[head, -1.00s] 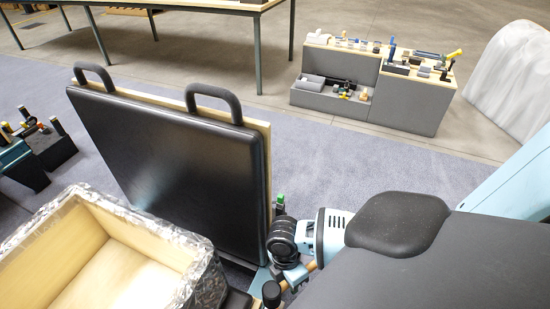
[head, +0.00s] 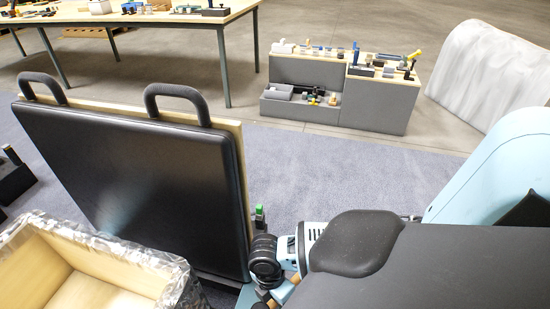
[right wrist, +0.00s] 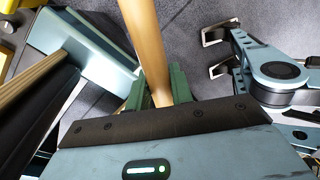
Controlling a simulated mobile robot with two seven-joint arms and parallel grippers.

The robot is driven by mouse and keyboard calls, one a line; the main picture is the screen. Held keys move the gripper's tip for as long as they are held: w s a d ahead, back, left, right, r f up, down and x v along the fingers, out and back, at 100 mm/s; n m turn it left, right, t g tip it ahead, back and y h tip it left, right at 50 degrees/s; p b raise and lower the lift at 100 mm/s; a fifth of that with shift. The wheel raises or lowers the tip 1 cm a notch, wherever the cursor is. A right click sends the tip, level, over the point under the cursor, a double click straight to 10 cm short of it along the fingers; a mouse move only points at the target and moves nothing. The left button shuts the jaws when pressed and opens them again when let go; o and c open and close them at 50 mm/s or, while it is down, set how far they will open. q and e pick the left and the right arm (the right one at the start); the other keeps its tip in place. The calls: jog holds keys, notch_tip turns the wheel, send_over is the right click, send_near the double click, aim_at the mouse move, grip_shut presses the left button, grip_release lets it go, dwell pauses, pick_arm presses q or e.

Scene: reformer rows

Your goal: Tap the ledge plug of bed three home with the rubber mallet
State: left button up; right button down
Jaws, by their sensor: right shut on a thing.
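My right gripper (right wrist: 157,92), with green fingers, is shut on a round wooden handle (right wrist: 145,40) in the right wrist view. I take it for the mallet's handle; no mallet head shows. A short piece of wood (head: 284,291) shows under my right arm in the head view, perhaps the same handle. A small green-topped piece (head: 258,211) stands by the right edge of the black padded board (head: 130,180); I cannot tell if it is a plug. The ledge plug of bed three cannot be made out. My left gripper is not in view.
A foil-wrapped wooden box (head: 165,275) stands at the lower left, in front of the upright padded board. A grey stepped stand (head: 385,105) with tools and a long table (head: 232,15) are at the back. Blue-grey carpet (head: 330,165) between is clear.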

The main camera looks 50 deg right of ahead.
jog(key=shift+f, duration=0.25)
pick_arm(q)
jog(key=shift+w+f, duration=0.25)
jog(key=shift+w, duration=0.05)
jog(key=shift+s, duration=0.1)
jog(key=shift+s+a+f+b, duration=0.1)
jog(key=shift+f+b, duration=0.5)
jog(key=shift+b, duration=0.05)
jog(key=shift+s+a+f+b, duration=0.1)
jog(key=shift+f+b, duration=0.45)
jog(key=shift+b, duration=0.05)
pick_arm(e)
notch_tip(320, 180, down, 5)
jog(key=shift+r, duration=0.2)
notch_tip(320, 180, up, 4)
jog(key=p, duration=0.4)
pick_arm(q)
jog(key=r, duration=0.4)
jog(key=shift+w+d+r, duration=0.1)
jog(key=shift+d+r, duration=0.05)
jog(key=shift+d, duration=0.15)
